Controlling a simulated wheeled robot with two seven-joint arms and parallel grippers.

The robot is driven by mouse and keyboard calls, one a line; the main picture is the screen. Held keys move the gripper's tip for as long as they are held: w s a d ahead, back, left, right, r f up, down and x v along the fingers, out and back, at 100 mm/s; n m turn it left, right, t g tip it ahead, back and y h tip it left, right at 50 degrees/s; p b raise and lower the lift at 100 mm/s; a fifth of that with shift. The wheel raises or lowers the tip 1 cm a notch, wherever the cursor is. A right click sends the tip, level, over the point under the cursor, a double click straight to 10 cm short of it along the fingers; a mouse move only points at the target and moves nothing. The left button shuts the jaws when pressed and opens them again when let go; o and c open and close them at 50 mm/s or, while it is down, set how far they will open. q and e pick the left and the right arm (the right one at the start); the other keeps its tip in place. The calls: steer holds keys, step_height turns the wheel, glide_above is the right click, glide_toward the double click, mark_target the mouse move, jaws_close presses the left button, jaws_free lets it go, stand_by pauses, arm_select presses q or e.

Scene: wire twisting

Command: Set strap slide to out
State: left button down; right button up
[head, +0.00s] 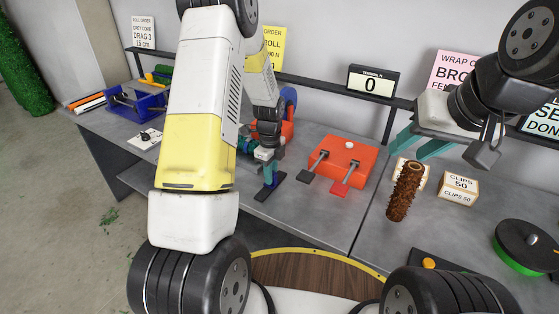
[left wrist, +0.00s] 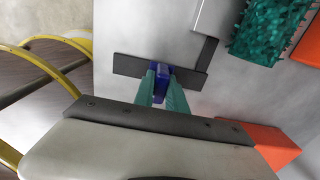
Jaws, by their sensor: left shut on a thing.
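The strap slide appears as a blue block (left wrist: 161,84) on a flat dark bar (left wrist: 128,66) lying on the grey table. The dark bar also shows in the head view (head: 264,194). My left gripper (head: 269,174) points down at the bar. In the left wrist view its teal fingertips (left wrist: 161,90) are closed on the blue block from both sides. The fingers partly hide the block, and I cannot tell which end of its travel it is at. My right gripper (head: 421,146) is open and empty above the right part of the table, near a brown rough cylinder (head: 404,190).
An orange box (head: 345,155) with two levers stands right of my left gripper. A display (head: 372,82) reads 0. A clips box (head: 458,188) and a black and green disc (head: 525,247) are at the right. A teal bristly roller (left wrist: 268,28) lies near the bar.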

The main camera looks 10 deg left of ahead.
mark_target(260, 197)
stand_by(0.7)
arm_select(q)
steer(key=s, duration=0.2)
steer(key=s+a, duration=0.1)
steer(key=s, duration=0.1)
steer(key=s+a, duration=0.1)
steer(key=s, duration=0.1)
steer(key=shift+a, duration=0.1)
steer(key=c, duration=1.4)
jaws_free()
steer(key=shift+s, duration=0.1)
steer(key=shift+o, duration=0.2)
steer(key=shift+r, duration=0.15)
steer(key=shift+r, duration=0.35)
step_height(260, 197, up, 7)
